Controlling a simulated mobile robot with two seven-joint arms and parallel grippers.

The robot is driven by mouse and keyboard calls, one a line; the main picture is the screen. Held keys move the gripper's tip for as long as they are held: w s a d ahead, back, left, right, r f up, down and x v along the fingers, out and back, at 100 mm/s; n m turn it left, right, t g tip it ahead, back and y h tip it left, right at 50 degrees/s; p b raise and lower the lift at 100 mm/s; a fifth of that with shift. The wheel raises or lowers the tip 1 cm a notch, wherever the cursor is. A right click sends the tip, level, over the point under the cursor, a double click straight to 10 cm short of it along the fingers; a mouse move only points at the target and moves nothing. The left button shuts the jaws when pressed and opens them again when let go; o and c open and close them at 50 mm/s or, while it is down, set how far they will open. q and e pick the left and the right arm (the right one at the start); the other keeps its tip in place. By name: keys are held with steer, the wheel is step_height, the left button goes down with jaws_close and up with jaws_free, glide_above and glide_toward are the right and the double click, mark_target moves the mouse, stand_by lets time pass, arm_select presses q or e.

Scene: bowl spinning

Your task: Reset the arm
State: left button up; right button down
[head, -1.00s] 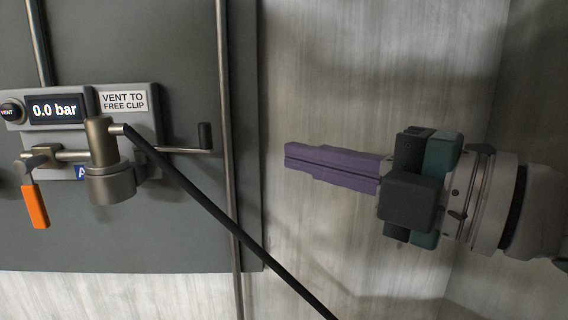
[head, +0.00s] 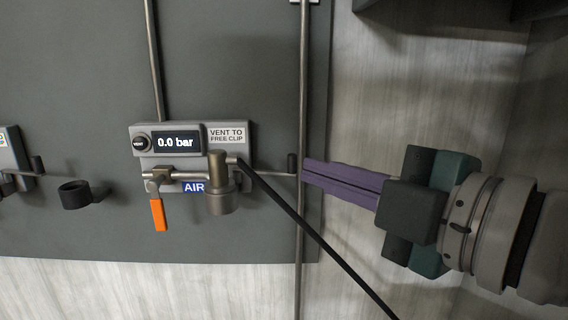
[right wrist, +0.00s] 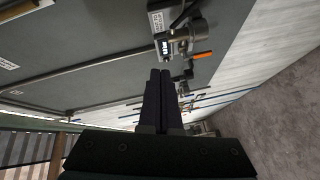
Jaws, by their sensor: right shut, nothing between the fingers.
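My right gripper (head: 306,172) has long purple fingers pressed together, with nothing between them. In the head view it points left, its tips overlapping the picture of a thin vertical pipe beside the air station. Whether it touches anything there I cannot tell. In the right wrist view the shut dark fingers (right wrist: 160,100) point up the picture towards the wall panel. My left gripper is not in view.
The grey panel (head: 80,110) carries a gauge box (head: 176,142) reading 0.0 bar, an orange-handled valve (head: 158,214), a metal coupling (head: 220,190) with a black hose (head: 310,230), and a black ring holder (head: 75,194) further left. A vertical pipe (head: 304,90) runs near the panel's right edge.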

steer(key=s+d+r+m+g+h+p, duration=0.1)
steer(key=s+d+r+m+h+p, duration=0.2)
steer(key=r+m+p, duration=0.6)
steer(key=s+d+r+m+g+h+p, duration=0.1)
steer(key=s+d+r+m+h+p, duration=0.15)
steer(key=r+p, duration=0.7)
steer(key=s+d+r+m+g+h+p, duration=0.2)
steer(key=s+d+r+m+g+p, duration=0.2)
steer(key=s+p, duration=0.5)
steer(key=s+d+r+m+g+h+p, duration=0.2)
steer(key=s+p, duration=0.7)
steer(key=p, duration=0.5)
steer(key=d+r+m+g, duration=0.1)
steer(key=d+m, duration=0.1)
steer(key=shift+s+d+r+m+g+h, duration=0.2)
steer(key=shift+d+r+m+g+h, duration=0.15)
steer(key=shift+r+g, duration=0.05)
